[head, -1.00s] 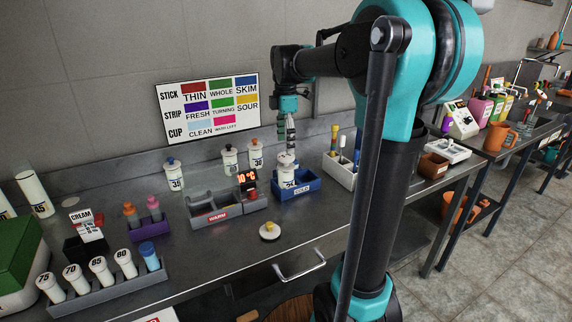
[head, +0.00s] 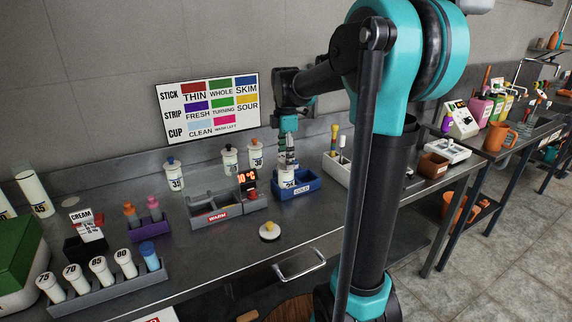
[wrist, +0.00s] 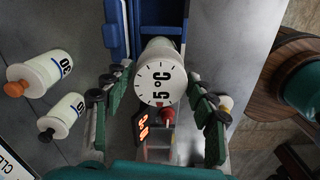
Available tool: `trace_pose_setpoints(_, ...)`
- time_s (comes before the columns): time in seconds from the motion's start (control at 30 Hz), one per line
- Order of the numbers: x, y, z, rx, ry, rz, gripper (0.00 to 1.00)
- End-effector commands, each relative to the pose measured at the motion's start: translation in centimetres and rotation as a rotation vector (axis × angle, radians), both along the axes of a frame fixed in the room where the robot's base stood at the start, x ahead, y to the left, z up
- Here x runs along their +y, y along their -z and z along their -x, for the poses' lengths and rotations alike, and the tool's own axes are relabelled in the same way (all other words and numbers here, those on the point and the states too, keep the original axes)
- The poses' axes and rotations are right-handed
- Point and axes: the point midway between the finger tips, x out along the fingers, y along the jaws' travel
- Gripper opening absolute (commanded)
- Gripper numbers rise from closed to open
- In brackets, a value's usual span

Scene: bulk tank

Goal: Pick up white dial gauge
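The white dial gauge (wrist: 158,85) is a white cylinder with tick marks and "5°C" on its face. In the wrist view it lies between the two fingers of my gripper (wrist: 162,100), with a gap visible at each side. In the head view the gauge (head: 287,175) stands in the blue COLD tray (head: 297,190) and my gripper (head: 287,158) is right over its top. My gripper is open. In the head view the fingers are small and partly hidden, so contact is hard to judge there.
A grey WARM tray (head: 217,213) with a red-lit display (head: 247,178) stands to the left. Several white bottles (head: 230,158) stand behind. A white disc with a yellow knob (head: 269,231) lies in front. A white caddy (head: 340,168) stands to the right. The front counter is mostly clear.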

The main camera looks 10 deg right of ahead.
Motion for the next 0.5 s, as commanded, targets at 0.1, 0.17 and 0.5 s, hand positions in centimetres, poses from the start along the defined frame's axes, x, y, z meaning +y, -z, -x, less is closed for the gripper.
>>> trace_pose_setpoints(0.1, 0.00, -0.01, 0.00, 0.000, 0.000, 0.000, 0.38)
trace_pose_setpoints(0.17, 0.00, -0.01, 0.00, 0.000, 0.000, 0.000, 0.31)
trace_pose_setpoints(0.5, 0.00, -0.07, 0.01, 0.000, 0.000, 0.000, 0.14)
